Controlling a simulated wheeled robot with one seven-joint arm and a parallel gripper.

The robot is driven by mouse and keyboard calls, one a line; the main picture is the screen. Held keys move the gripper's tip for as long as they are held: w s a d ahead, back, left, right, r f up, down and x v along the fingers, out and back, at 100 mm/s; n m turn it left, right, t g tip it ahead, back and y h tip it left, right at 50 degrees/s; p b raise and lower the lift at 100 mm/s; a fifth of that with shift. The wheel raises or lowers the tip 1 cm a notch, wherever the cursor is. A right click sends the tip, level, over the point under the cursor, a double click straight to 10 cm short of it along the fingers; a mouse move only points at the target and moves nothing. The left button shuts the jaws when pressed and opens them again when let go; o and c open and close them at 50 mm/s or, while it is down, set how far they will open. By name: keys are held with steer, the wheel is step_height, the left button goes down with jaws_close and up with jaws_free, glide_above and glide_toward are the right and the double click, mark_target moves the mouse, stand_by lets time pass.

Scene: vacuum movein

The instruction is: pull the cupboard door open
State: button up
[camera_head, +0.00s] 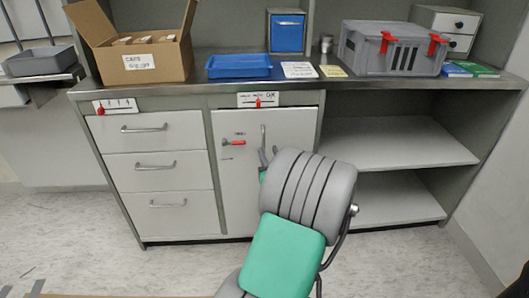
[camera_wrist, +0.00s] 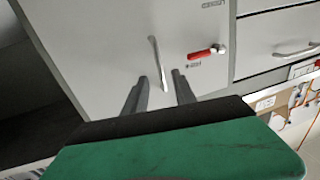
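The cupboard door (camera_head: 235,185) is a light grey panel between the drawers and the open shelves, and it looks closed. Its upright bar handle (camera_head: 263,138) is near the right edge; the handle also shows in the wrist view (camera_wrist: 156,58). A red lever (camera_head: 234,142) lies level, left of the handle; it also shows in the wrist view (camera_wrist: 203,53). My gripper (camera_wrist: 160,76) is open, its two dark fingers apart, with the handle's lower part between them in the picture. I cannot tell whether they reach around it. My arm mostly hides the gripper in the head view.
Three drawers (camera_head: 160,165) stand left of the door, and open shelves (camera_head: 400,145) stand to its right. A red slider (camera_head: 258,101) sits on a label above the door. The counter holds a cardboard box (camera_head: 145,62), a blue tray (camera_head: 238,67) and a grey case (camera_head: 385,50).

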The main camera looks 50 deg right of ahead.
mark_target(264, 144)
steer(key=x, duration=0.4)
steer(key=shift+w+d, duration=0.2)
steer(key=shift+w, duration=0.1)
steer(key=shift+c, duration=0.3)
jaws_close()
stand_by(0.8)
